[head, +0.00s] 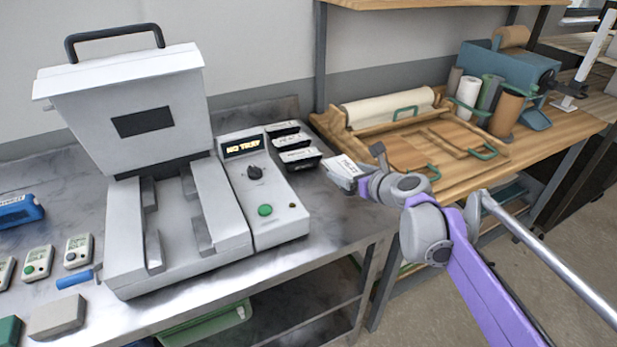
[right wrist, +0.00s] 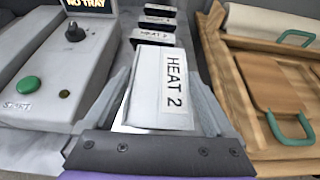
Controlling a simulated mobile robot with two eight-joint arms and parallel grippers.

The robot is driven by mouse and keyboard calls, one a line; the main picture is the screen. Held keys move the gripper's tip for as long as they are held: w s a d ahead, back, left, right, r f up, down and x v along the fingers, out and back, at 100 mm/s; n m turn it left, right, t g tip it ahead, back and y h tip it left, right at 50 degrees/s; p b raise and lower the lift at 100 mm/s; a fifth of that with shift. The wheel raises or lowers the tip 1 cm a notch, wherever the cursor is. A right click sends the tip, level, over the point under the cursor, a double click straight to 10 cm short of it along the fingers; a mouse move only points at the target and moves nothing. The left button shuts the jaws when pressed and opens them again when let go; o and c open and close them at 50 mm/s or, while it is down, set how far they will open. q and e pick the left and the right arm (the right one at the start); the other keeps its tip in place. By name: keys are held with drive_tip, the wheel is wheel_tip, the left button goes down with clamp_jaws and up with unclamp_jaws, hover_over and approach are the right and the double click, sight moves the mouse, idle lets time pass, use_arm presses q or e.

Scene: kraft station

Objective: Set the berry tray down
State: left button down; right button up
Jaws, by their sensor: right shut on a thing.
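My right gripper (head: 352,176) is shut on a small tray (head: 340,170) with a white top, held by its sides near the right edge of the metal bench. In the right wrist view the tray (right wrist: 158,90) sits between the two fingers, and its label reads "HEAT 2". No berries show; its contents are hidden under the top. I cannot tell whether its underside touches the bench. Three dark trays with white labels (head: 291,142) stand in a row just behind it, apart from it. My left gripper is not in view.
A white machine (head: 175,235) with a raised hood stands left; its control box (head: 262,190) reads "NO TRAY". A wooden bench (head: 470,180) at right bears a paper roll (head: 388,106) and wooden boards. Bare metal bench (head: 335,225) lies right of the control box.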

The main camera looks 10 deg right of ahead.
drive_tip(key=shift+r, duration=0.3)
wheel_tip(320, 180, down, 9)
drive_tip(key=shift+w+f+b, duration=0.1)
drive_tip(key=shift+f+b, duration=0.1)
drive_tip(key=shift+b, duration=0.75)
drive_tip(key=shift+f, duration=0.1)
drive_tip(key=o, duration=1.4)
drive_tip(key=shift+c, duration=0.2)
